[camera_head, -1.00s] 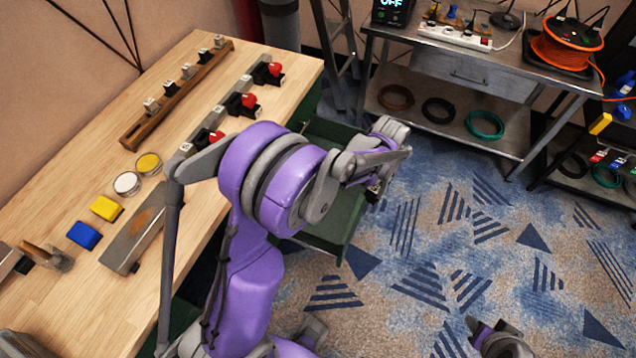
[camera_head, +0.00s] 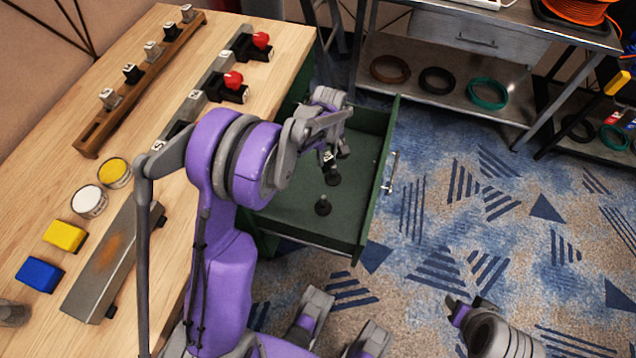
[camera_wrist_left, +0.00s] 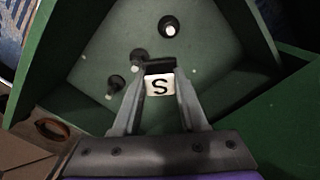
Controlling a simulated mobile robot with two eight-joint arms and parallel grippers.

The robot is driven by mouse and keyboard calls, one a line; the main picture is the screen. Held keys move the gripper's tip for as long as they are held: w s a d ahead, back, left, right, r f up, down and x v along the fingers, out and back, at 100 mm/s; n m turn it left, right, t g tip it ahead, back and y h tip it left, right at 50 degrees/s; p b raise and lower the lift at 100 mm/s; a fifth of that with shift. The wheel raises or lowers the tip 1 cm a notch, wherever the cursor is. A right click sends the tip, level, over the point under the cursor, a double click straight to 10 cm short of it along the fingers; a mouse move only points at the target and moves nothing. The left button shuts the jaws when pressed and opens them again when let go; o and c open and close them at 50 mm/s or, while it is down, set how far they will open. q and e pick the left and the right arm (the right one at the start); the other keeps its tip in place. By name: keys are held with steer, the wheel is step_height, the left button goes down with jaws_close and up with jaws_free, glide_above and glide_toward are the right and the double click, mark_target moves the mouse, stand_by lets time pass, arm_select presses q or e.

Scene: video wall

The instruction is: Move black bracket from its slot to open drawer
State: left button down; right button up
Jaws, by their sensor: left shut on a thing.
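My left gripper (camera_head: 336,150) is shut on the black bracket (camera_wrist_left: 160,66), which has a white label with a black S on its near face. In the left wrist view the gripper (camera_wrist_left: 160,88) holds it between two grey fingers. The open green drawer (camera_head: 290,205) lies below the gripper in the head view, and its walls surround the bracket in the wrist view. I cannot tell if the bracket touches the floor. A gripper-like end of my other arm (camera_head: 478,318) shows low at the right; its jaws are unclear.
Small black round parts (camera_head: 323,206) lie in the drawer. A wooden bench (camera_head: 130,190) at the left carries a wooden rack (camera_head: 135,90), red-knobbed parts (camera_head: 233,82), tins (camera_head: 90,200) and a metal block (camera_head: 105,265). A metal shelf (camera_head: 490,60) stands at the back right.

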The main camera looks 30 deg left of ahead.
arm_select(q)
steer(key=a+f+n+b, duration=0.2)
steer(key=f, duration=0.4)
steer(key=w+a+f+n+b, duration=0.1)
steer(key=a+f+n+b, duration=0.1)
steer(key=f, duration=0.5)
steer(key=a+f+n+b, duration=0.2)
steer(key=f+n+b, duration=0.1)
steer(key=f, duration=0.4)
steer(key=shift+w+n+b, duration=0.35)
steer(key=shift+n+b, duration=0.05)
steer(key=shift+b, duration=0.25)
arm_select(e)
step_height(320, 180, down, 12)
steer(key=w, duration=0.1)
steer(key=shift+f, duration=0.15)
arm_select(q)
steer(key=shift+f, duration=0.15)
steer(key=shift+c, duration=2.2)
jaws_free()
arm_select(e)
steer(key=shift+w+f, duration=0.1)
